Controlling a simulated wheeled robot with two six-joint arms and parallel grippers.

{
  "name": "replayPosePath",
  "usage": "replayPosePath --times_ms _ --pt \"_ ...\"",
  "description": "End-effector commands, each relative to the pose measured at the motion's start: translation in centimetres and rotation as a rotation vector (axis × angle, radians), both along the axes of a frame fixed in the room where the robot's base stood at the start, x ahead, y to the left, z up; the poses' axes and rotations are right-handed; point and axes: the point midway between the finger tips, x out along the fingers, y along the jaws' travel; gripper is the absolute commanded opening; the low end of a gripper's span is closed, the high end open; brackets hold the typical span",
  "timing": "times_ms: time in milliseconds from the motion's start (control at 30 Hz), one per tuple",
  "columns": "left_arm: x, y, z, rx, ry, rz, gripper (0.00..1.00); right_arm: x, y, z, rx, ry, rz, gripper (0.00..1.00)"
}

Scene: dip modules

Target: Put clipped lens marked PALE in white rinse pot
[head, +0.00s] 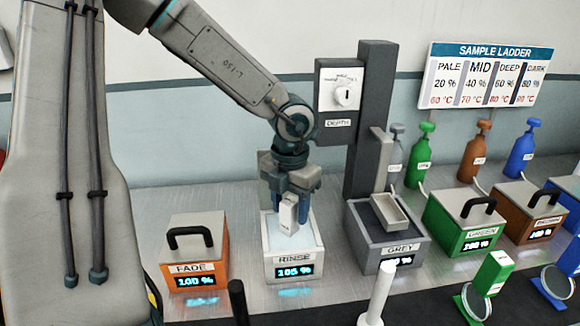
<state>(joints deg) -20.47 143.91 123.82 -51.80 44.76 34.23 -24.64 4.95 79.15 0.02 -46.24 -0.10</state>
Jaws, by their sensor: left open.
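The white rinse pot (292,256), labelled RINSE and showing 105 %, stands open on the counter with pale bluish liquid inside. My left gripper (288,208) points down over it, its tips at the pot's mouth, with the fingers open. A pale upright block (287,213) shows at the fingers; it looks like a lens clip, but I cannot read a mark on it or see a lens below it. Two clipped lenses at the right, one with a green clip (491,277), show no readable PALE mark. My right gripper is not in view.
A lidded orange FADE pot (193,268) stands left of the rinse pot. The open GREY pot (390,250) and a dark column (370,120) stand close on its right. Lidded green (463,232) and brown (520,213) pots follow. A white post (377,295) stands in front.

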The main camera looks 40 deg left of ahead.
Motion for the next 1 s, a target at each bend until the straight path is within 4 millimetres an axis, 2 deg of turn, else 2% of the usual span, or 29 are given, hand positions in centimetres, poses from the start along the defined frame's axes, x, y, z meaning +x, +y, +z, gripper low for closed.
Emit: replayPosePath --times_ms 33,200,300,700,1000 --pt "0.2 0.0 1.5 0.002 -0.011 0.001 0.49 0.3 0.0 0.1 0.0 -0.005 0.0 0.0" --pt "0.2 0.0 5.9 0.002 -0.01 0.0 0.49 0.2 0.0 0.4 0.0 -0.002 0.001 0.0" --pt "0.2 0.0 8.6 0.0 -0.008 0.001 0.49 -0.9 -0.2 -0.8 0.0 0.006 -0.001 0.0" --pt "0.1 0.0 10.4 -0.002 -0.002 -0.001 0.49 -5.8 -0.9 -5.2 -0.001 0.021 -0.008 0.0" --pt "0.1 0.0 10.8 -0.001 -0.001 -0.001 0.49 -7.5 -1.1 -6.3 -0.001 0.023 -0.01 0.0"
